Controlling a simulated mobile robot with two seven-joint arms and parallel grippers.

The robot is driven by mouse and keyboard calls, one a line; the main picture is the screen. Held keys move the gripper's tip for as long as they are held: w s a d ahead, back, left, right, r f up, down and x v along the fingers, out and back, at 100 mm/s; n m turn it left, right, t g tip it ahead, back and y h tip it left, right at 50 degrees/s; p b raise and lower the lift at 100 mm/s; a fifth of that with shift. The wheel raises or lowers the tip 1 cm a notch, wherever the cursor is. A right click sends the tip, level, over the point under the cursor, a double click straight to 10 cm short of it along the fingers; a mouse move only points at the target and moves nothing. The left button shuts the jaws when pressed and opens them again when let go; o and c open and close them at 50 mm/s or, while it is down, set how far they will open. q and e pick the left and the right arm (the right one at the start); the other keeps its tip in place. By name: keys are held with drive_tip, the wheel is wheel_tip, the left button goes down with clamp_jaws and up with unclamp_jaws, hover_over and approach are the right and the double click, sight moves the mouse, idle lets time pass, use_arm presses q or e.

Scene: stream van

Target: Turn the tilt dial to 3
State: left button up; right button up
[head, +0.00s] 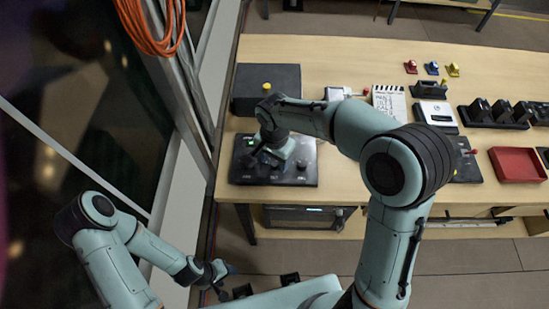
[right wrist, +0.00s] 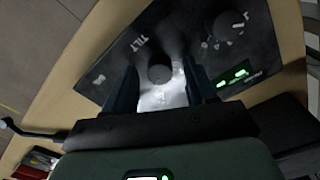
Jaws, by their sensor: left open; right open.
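The dark control panel (head: 308,181) lies on the left end of the table. In the right wrist view the panel (right wrist: 98,75) carries the word TILT beside a round black dial (right wrist: 159,69). My right gripper (right wrist: 160,75) is open, with one finger on each side of this dial. I cannot tell whether the fingers touch it. The dial's pointer and numbers are not readable. In the head view my right gripper (head: 264,157) is over the panel and hides part of it. My left gripper (head: 228,281) is open and empty, low in front of the table.
A second dial (right wrist: 226,24) with tick marks and green lit displays (right wrist: 233,77) are on the same panel. A black box (head: 290,78) stands behind the panel. A clapperboard (head: 388,102) and red tray (head: 517,164) are to the right. A window wall is at the left.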

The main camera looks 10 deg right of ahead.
clamp_jaws()
drive_tip(key=n, duration=0.5)
drive_tip(key=shift+n, duration=0.4)
drive_tip(key=n, duration=0.5)
drive_tip(key=shift+n, duration=0.4)
drive_tip(key=shift+r, duration=0.1)
unclamp_jaws()
